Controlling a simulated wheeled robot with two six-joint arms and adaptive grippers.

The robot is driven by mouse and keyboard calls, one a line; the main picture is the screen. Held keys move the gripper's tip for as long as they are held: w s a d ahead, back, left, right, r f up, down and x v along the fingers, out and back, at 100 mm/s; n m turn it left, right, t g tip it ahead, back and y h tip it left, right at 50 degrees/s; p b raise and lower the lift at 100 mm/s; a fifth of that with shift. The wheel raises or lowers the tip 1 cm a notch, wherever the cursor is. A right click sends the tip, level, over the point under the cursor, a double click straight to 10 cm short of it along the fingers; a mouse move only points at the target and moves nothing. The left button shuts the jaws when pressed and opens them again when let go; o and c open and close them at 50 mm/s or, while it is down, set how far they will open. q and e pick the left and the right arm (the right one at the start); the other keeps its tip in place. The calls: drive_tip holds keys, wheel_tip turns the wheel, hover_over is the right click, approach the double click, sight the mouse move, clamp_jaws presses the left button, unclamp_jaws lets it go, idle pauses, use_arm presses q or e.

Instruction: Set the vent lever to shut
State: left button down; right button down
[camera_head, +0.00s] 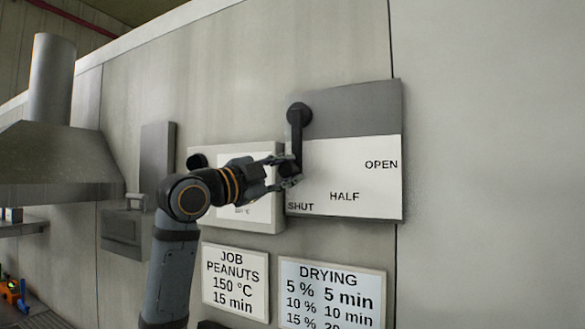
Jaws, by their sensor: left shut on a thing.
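The vent lever (297,135) is a dark bar on a round pivot at the upper left of a grey and white panel (355,110). It hangs almost straight down, its lower end above the SHUT label (300,207). The HALF label (344,197) and OPEN label (381,164) are to the right of the lever. My left gripper (286,170) comes in from the left and is shut on the lever's lower end, which its fingers partly hide. My right gripper is out of view.
A smaller control box (265,152) is behind my left gripper. JOB PEANUTS (236,280) and DRYING (333,292) signs hang below. A grey hood (55,160) is at the left. The wall right of the panel is bare.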

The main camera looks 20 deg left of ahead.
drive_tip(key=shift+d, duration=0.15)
use_arm(q)
drive_tip(key=c, duration=0.9)
unclamp_jaws()
drive_tip(key=shift+a, duration=0.1)
drive_tip(key=shift+c, duration=0.2)
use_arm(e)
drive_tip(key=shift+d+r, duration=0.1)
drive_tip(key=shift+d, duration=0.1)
use_arm(q)
drive_tip(key=shift+s, duration=0.1)
drive_tip(key=v, duration=0.7)
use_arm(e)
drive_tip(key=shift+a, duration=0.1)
use_arm(q)
drive_tip(key=shift+s, duration=0.1)
drive_tip(key=shift+a, duration=0.15)
